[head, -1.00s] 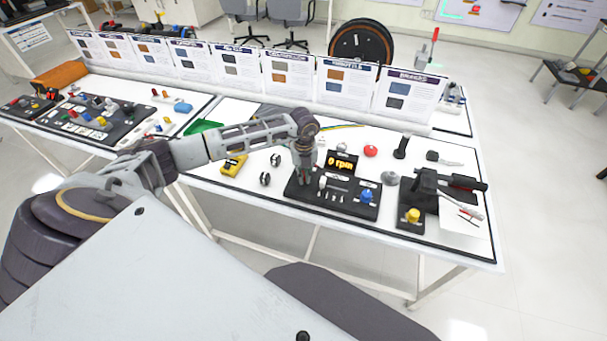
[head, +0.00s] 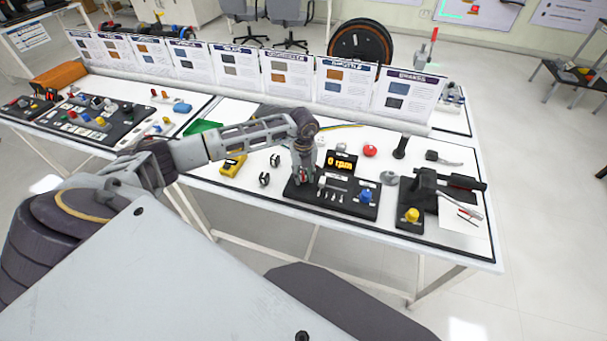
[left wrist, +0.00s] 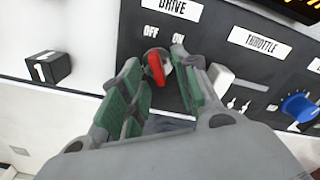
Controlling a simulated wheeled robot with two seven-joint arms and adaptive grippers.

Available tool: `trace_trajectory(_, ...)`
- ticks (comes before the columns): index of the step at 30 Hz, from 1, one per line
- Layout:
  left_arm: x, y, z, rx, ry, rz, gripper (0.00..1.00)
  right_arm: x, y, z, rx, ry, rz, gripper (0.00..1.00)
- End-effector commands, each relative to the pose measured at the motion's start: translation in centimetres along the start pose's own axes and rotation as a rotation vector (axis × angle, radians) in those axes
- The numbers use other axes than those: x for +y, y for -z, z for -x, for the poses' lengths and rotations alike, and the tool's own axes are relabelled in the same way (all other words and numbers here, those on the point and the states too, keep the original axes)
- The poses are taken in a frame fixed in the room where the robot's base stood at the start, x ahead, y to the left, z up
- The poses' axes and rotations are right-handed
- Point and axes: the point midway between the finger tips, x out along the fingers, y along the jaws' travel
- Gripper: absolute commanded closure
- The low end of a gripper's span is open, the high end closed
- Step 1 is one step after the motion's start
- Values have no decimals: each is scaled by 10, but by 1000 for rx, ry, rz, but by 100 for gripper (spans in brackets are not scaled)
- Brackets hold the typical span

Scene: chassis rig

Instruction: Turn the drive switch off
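The drive switch (left wrist: 156,68) has a red lever and stands below the OFF and ON labels on the black control panel (left wrist: 215,45) in the left wrist view. I cannot tell for sure which label the lever leans to. My left gripper (left wrist: 165,72) is open, with one green-padded finger on each side of the red lever. The lever appears apart from both pads. In the head view my left gripper (head: 304,170) points down at the left end of the panel (head: 338,205) and hides most of the switch. My right gripper is not in view.
A throttle slider (left wrist: 221,78) stands just right of the gripper and a blue knob (left wrist: 298,107) is farther right. A display (head: 342,163) reading 0 rpm sits behind the panel. A yellow device (head: 233,166) and a black lever unit (head: 425,195) flank it.

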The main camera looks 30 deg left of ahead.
Motion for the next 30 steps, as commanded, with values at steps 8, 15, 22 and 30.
trace_trajectory(8,0,0,4,0,0,-1,69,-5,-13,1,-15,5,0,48)
trace_trajectory(15,0,0,25,-1,1,-2,69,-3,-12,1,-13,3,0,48)
trace_trajectory(22,0,-1,58,-2,1,-1,69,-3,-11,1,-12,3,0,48)
trace_trajectory(30,0,0,96,-1,1,0,69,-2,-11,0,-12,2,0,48)
